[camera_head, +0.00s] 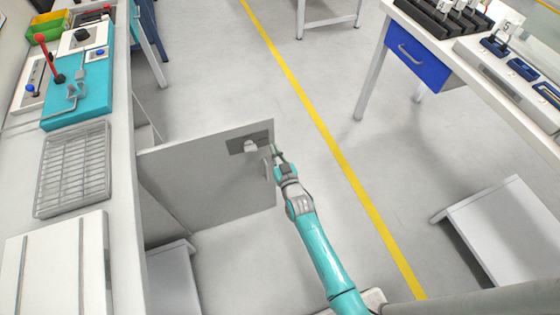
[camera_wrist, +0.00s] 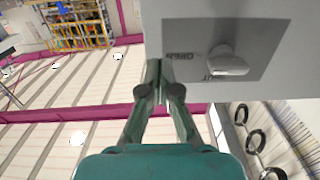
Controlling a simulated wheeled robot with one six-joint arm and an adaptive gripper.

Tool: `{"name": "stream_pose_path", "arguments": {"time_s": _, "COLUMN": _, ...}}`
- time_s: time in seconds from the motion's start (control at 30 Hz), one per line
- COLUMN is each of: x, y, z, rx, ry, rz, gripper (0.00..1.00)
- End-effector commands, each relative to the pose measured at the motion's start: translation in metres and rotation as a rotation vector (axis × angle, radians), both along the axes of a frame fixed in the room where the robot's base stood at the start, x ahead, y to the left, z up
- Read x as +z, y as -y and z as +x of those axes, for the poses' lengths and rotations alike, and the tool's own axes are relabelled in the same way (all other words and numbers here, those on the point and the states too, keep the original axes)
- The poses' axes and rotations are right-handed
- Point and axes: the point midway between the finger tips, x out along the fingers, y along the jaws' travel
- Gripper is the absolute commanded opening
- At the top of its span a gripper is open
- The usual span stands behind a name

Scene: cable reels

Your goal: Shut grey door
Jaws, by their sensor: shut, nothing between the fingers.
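The grey door (camera_head: 207,178) stands open, sticking out from the front of the left workbench. My gripper (camera_head: 275,150) is at the door's free edge, near the knob. In the wrist view my gripper (camera_wrist: 158,65) is shut and empty, its fingertips overlapping the door's lower left corner. I cannot tell whether they touch it.
The left bench top (camera_head: 118,200) holds a grey rack (camera_head: 73,170) and a teal fixture (camera_head: 85,90). A right table has a blue drawer (camera_head: 418,57). A grey open panel (camera_head: 505,235) stands at the lower right. The floor around the yellow line (camera_head: 330,140) is clear.

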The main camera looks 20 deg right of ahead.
Motion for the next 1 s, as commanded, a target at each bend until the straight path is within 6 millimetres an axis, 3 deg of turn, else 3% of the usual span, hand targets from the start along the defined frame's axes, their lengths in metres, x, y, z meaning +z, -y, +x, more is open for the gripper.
{"name": "stream_pose_path", "arguments": {"time_s": 0.1, "x": 0.001, "y": 0.000, "z": 0.016, "rx": 0.000, "ry": 0.001, "rz": 0.000, "gripper": 0.00}}
{"name": "stream_pose_path", "arguments": {"time_s": 0.3, "x": 0.000, "y": 0.001, "z": 0.031, "rx": 0.000, "ry": 0.000, "rz": 0.000, "gripper": 0.00}}
{"name": "stream_pose_path", "arguments": {"time_s": 0.8, "x": 0.000, "y": 0.001, "z": 0.035, "rx": 0.000, "ry": 0.000, "rz": 0.000, "gripper": 0.00}}
{"name": "stream_pose_path", "arguments": {"time_s": 1.0, "x": 0.001, "y": 0.005, "z": 0.048, "rx": -0.001, "ry": 0.002, "rz": -0.001, "gripper": 0.00}}
